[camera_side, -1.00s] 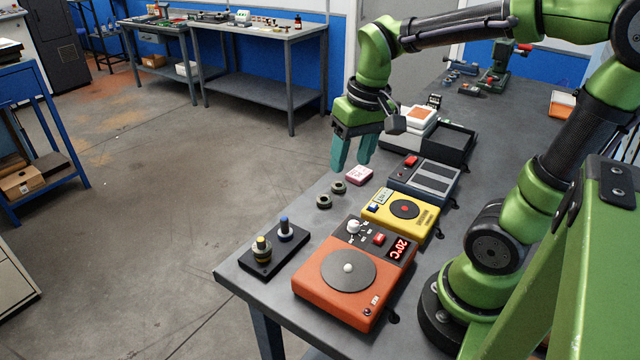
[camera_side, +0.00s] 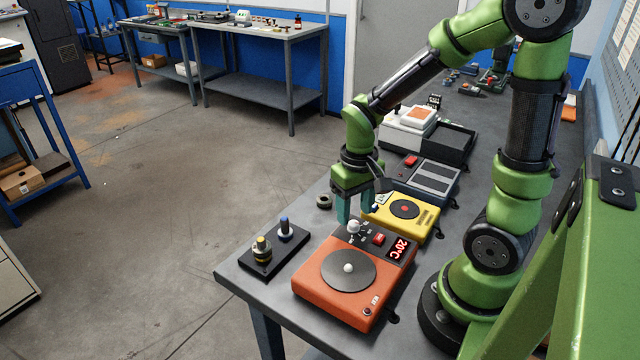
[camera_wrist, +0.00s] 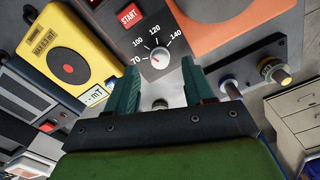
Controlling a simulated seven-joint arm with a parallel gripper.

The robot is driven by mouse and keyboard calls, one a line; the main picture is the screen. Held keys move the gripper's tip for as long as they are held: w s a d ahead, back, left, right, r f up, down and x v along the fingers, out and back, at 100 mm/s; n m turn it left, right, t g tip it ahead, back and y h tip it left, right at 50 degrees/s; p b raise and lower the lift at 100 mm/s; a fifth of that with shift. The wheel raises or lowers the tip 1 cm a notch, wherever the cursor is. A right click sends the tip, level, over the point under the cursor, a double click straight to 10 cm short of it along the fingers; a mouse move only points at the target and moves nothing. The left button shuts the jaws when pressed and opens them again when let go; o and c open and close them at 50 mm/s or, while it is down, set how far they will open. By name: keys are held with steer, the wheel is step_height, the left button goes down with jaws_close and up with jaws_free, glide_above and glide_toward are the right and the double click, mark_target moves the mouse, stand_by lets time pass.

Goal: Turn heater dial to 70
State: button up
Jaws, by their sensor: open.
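The orange heater (camera_side: 318,300) sits at the near end of the bench, with a round grey plate and a red display reading 20°C (camera_side: 401,248). Its white dial (camera_side: 354,227) stands on the dark panel; in the wrist view the dial (camera_wrist: 159,54) is ringed by the marks 70, 100, 120 and 140. Which mark its pointer faces is too small to tell. My gripper (camera_side: 356,214) is open and empty, pointing down close above the dial's far side. In the wrist view the fingertips (camera_wrist: 161,66) lie either side of the dial's line, apart from it.
A red START button (camera_wrist: 129,17) is beside the dial. The yellow device (camera_side: 423,220) stands just behind the heater. A black stand with two posts (camera_side: 274,258) is left of it. A dark ring (camera_side: 324,201) lies near the bench's left edge. Bare bench lies between stand and heater.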

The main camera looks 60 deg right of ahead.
mark_target(354, 226)
steer(key=shift+f, duration=1.5)
steer(key=shift+c, duration=0.2)
jaws_close()
